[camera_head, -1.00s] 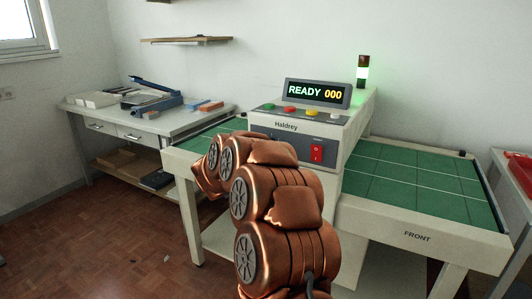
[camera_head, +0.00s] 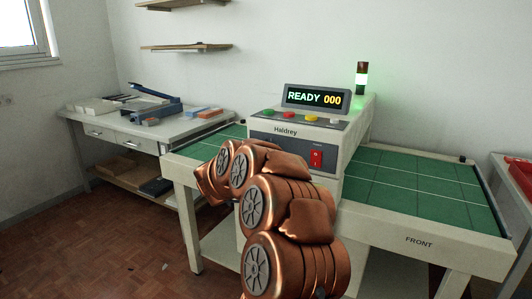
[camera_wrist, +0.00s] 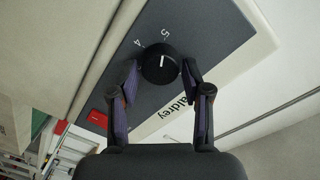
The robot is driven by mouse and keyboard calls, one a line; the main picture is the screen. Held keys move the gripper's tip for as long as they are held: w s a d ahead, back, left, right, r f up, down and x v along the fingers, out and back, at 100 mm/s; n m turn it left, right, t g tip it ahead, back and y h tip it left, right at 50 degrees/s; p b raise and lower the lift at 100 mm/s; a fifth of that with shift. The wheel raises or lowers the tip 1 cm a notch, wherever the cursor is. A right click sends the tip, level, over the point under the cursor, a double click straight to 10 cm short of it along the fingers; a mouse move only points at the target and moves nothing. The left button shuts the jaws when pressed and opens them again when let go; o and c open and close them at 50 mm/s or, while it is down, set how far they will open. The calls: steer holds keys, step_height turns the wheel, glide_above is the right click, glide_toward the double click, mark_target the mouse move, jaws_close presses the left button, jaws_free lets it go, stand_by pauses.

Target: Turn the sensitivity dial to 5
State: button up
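The sensitivity dial (camera_wrist: 159,64) is a round black knob with a white pointer line, on the dark grey panel of the Haldrey machine (camera_head: 294,152). The numbers 4 and 5 show on the panel around it in the wrist view. The pointer line aims up in the picture, roughly toward the 5; I cannot tell if it is exactly on it. My gripper (camera_wrist: 160,69) is open, with one finger on each side of the dial. Narrow gaps seem to show between fingertips and knob. In the head view my arm hides the dial and gripper.
A red rocker switch (camera_head: 316,159) sits on the machine's front, and also shows in the wrist view (camera_wrist: 97,118). The display (camera_head: 316,97) reads READY 000. Coloured buttons (camera_head: 289,115) line the top. A green-topped table (camera_head: 412,185) extends right.

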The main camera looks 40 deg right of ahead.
steer(key=shift+o, duration=1)
steer(key=shift+a, duration=0.1)
steer(key=v, duration=1.2)
